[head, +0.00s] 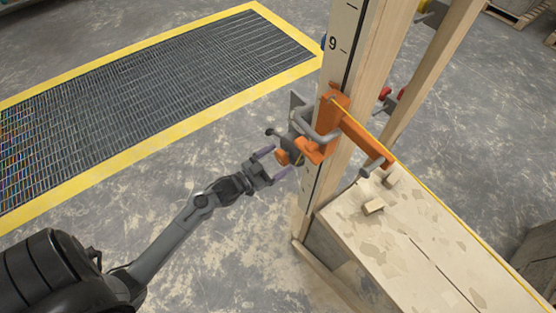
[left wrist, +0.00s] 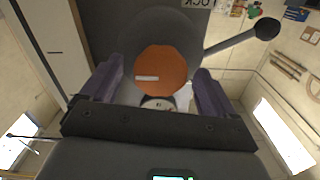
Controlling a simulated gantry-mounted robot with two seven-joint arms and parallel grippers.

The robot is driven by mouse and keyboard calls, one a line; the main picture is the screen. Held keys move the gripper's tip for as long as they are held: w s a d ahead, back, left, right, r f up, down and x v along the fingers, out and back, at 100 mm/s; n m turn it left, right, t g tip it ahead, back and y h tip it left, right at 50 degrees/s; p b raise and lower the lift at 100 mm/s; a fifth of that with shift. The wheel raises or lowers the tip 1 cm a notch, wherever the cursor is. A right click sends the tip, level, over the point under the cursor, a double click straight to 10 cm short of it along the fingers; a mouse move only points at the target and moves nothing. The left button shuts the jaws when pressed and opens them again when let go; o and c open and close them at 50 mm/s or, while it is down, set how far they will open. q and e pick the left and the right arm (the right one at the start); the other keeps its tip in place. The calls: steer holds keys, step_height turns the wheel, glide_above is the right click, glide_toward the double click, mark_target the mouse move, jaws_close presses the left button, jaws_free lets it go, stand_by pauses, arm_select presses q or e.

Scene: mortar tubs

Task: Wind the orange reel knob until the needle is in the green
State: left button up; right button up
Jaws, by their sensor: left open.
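The orange reel knob (left wrist: 162,72) is round with a pale stripe on its face, and it fills the middle of the left wrist view. In the head view the knob (head: 283,157) shows small, at the left of the wooden post. My left gripper (head: 276,162) is open, its purple-grey fingers pointing at the knob. In the left wrist view the fingers (left wrist: 158,95) stand on either side of the knob with gaps; I cannot tell how far the knob reaches between them. A small round dial-like part (left wrist: 158,103) is partly hidden below the knob. No needle or green zone can be made out.
A dark lever with a ball end (left wrist: 267,29) sticks out to the right of the knob. An orange bracket (head: 340,125) with grey handles is on the wooden post (head: 375,50). A yellow-edged floor grate (head: 150,95) lies left.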

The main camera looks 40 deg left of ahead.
arm_select(q)
steer(key=shift+w, duration=0.3)
steer(key=shift+c, duration=0.4)
steer(key=c, duration=1)
steer(key=shift+m, duration=0.3)
